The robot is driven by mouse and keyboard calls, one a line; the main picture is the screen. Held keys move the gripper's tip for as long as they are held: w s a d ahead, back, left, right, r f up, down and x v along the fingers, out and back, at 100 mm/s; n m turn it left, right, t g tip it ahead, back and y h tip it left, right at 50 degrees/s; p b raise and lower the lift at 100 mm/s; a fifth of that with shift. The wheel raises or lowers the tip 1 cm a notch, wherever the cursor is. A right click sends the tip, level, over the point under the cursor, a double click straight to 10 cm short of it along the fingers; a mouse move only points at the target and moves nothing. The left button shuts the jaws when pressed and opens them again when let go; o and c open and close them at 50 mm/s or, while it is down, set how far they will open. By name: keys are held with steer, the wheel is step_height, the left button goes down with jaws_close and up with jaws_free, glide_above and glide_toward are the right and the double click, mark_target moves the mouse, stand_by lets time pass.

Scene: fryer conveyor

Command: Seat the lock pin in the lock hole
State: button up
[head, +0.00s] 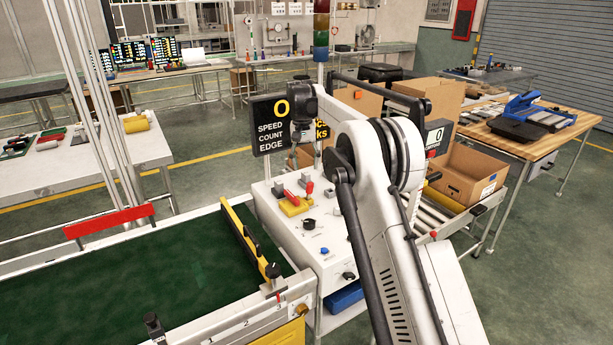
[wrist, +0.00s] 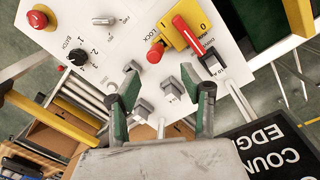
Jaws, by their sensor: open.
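The white control panel (head: 300,225) carries a yellow plate (wrist: 186,32) with a long red-handled lever (wrist: 194,38). Beside the plate, near the word LOCK, is a short red-capped pin (wrist: 155,52), which looks like the lock pin. I cannot make out the lock hole. My gripper (wrist: 161,82) is open, its two green-padded fingers spread over the panel. Grey blocks (wrist: 170,91) show between and below the fingers, with nothing clearly gripped.
The black sign (head: 270,125) stands behind the panel. A green conveyor belt (head: 140,265) with a yellow guide bar (head: 245,235) lies to the left. Cardboard boxes (head: 465,172) sit on rollers at right. A red mushroom button (wrist: 38,18) is on the panel.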

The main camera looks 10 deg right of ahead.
steer(key=shift+r, duration=0.9)
steer(key=s+r+n+t, duration=0.1)
steer(key=s+r+t, duration=0.1)
steer(key=s+r, duration=0.8)
steer(key=s+r+t, duration=0.2)
steer(key=s+r, duration=0.5)
steer(key=s, duration=0.8)
steer(key=s+f+t, duration=0.1)
steer(key=s+f, duration=0.3)
steer(key=s, duration=0.6)
steer(key=s+f+n+t, duration=0.1)
steer(key=s+f, duration=0.3)
steer(key=s, duration=0.6)
steer(key=s+f+t, duration=0.1)
steer(key=s+f, duration=0.3)
steer(key=s, duration=0.5)
steer(key=shift+s+d+n+y, duration=0.3)
steer(key=shift+s+d+y, duration=0.1)
